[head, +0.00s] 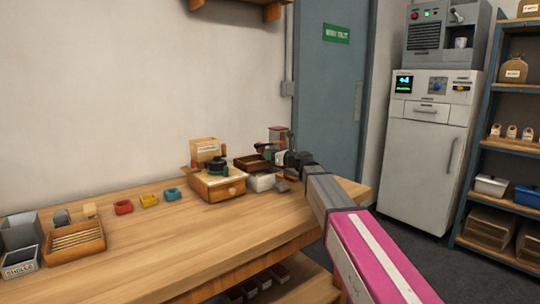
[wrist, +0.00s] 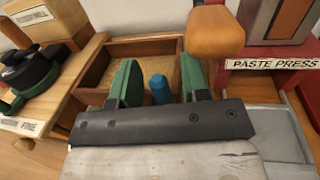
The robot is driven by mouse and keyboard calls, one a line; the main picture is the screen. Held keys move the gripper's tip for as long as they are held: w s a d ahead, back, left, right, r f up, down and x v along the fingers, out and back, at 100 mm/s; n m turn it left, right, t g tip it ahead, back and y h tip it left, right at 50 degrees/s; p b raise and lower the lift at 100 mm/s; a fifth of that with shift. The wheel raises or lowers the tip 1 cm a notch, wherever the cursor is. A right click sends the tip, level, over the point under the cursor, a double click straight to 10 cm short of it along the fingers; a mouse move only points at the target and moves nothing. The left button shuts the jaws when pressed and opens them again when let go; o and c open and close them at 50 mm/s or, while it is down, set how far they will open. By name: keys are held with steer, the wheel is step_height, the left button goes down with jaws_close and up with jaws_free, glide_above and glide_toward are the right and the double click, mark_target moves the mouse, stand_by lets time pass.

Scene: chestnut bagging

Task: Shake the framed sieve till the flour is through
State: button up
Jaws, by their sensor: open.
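The framed sieve appears to be the brown wooden frame (wrist: 140,45) with a tan, grainy bed inside; in the head view it is a dark frame (head: 245,163) at the back of the bench. A blue upright peg (wrist: 159,90) stands at its near side; I cannot tell how it is fixed. My gripper (wrist: 160,82) is open, with one green finger on each side of the peg and a visible gap at each. Whether the tan bed is flour is unclear.
A wooden box with a black-topped device (head: 217,172) stands left of the frame. The paste press (wrist: 275,64) stands to the right, and an orange knob (wrist: 216,32) hangs close above my right finger. Small coloured cups (head: 149,200) sit farther left. The bench front (head: 200,235) is clear.

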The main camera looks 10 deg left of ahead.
steer(key=v, duration=0.9)
steer(key=shift+d, duration=0.3)
steer(key=shift+s, duration=0.1)
steer(key=x, duration=1)
steer(key=shift+a, duration=0.4)
jaws_close()
